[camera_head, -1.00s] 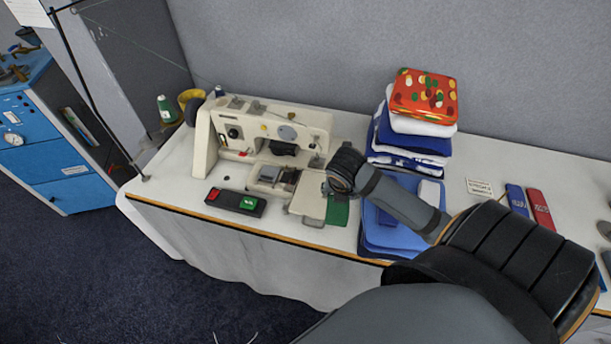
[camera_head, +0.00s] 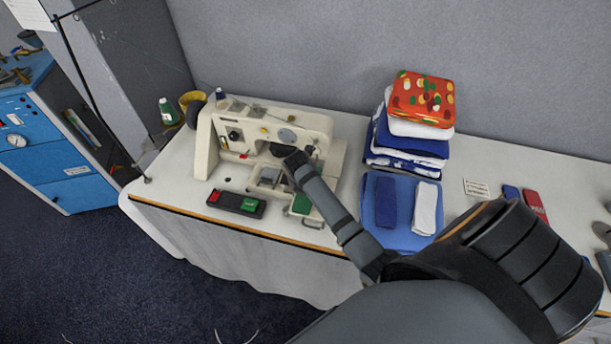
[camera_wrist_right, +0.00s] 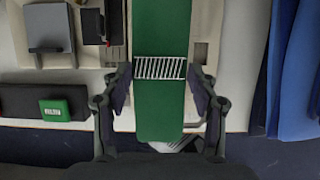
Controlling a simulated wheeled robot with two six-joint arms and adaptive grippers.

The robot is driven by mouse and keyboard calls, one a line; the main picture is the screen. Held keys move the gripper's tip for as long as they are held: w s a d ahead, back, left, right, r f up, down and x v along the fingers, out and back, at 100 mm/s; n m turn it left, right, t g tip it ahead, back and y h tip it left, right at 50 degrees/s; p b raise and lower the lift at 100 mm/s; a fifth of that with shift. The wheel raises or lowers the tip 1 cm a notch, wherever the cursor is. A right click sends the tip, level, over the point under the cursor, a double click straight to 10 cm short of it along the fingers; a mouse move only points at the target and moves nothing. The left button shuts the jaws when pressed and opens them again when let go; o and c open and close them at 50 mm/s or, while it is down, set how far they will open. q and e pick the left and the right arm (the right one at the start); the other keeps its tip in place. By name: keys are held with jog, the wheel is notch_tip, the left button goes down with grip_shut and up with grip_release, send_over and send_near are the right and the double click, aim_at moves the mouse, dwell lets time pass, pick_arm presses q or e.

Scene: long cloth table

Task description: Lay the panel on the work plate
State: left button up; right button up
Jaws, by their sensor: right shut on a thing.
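The panel is a long green strip with a white striped patch; it runs down the middle of the right wrist view (camera_wrist_right: 162,115). A small part of it shows in the head view (camera_head: 301,204), the rest hidden by my right arm. My right gripper (camera_wrist_right: 162,90) has one finger on each side of the strip, near the striped patch, and is shut on it. The cream work plate (camera_wrist_right: 205,40) lies beneath the panel, beside the sewing machine (camera_head: 262,130). I cannot tell whether the panel touches the plate. My left gripper is out of view.
A control box (camera_head: 236,204) with red and green buttons sits left of the plate near the table's front edge. Blue cloth (camera_head: 400,240) with a dark blue and a white roll lies to the right. A folded cloth stack (camera_head: 410,140) stands behind it.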

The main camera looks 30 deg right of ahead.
jog(key=shift+w+a+f, duration=0.1)
jog(key=shift+w+f, duration=0.1)
notch_tip(320, 180, down, 2)
jog(key=shift+f+p, duration=0.2)
jog(key=shift+p, duration=0.35)
jog(key=shift+f, duration=0.45)
jog(key=shift+f, duration=0.15)
jog(key=o, duration=1.1)
jog(key=shift+o, duration=0.2)
jog(key=v, duration=1.2)
jog(key=shift+b, duration=0.4)
